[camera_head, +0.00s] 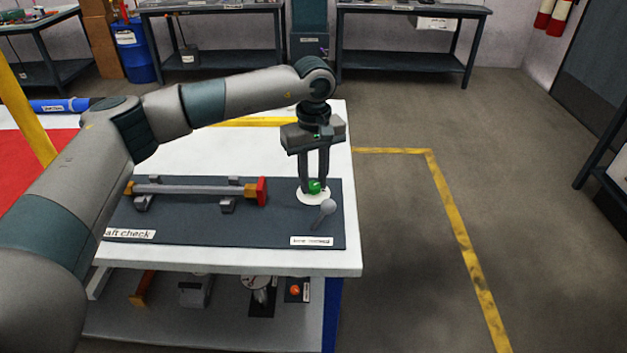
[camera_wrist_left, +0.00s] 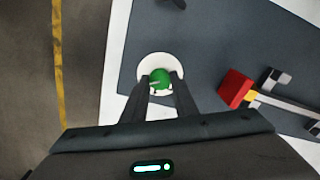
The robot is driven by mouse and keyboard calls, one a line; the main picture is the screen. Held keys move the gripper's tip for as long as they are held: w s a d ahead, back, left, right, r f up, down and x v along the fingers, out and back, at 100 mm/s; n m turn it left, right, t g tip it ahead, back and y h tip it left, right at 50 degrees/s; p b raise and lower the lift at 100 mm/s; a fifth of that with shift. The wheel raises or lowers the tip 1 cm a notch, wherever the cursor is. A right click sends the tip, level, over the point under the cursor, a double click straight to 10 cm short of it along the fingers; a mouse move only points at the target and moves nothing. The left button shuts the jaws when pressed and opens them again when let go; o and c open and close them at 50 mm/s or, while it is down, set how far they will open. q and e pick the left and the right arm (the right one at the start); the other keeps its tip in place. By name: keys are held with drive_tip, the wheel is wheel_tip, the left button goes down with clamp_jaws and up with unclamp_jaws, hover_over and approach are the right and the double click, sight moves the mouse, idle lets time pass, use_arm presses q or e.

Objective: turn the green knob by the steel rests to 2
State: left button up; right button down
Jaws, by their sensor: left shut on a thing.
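The green knob (camera_head: 315,187) sits on a round white dial plate (camera_head: 313,198) at the right end of the dark mat. In the left wrist view the knob (camera_wrist_left: 159,78) is between my left fingertips, with the white dial plate (camera_wrist_left: 146,65) around it. My left gripper (camera_head: 314,184) points straight down and is shut on the knob. The dial's numbers are too small to read. The steel rests (camera_head: 228,205) stand left of the knob and carry a long grey shaft (camera_head: 195,190) with a red end (camera_head: 262,191). My right gripper is not in view.
A grey ball-topped lever (camera_head: 327,207) stands close to the dial, at its front right. The dark mat (camera_head: 270,228) has labels along its front edge. The white table (camera_head: 225,150) is bare behind the mat. Open floor (camera_head: 400,230) lies to the right.

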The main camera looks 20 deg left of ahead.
sight(314, 185)
use_arm(q)
drive_tip(key=shift+r, duration=0.1)
drive_tip(key=o, duration=1.1)
drive_tip(key=shift+c, duration=0.2)
drive_tip(key=shift+r, duration=0.5)
wheel_tip(314, 185, up, 16)
drive_tip(key=b, duration=0.1)
drive_tip(key=shift+r, duration=0.2)
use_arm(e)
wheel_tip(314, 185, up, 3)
use_arm(q)
drive_tip(key=shift+r, duration=0.15)
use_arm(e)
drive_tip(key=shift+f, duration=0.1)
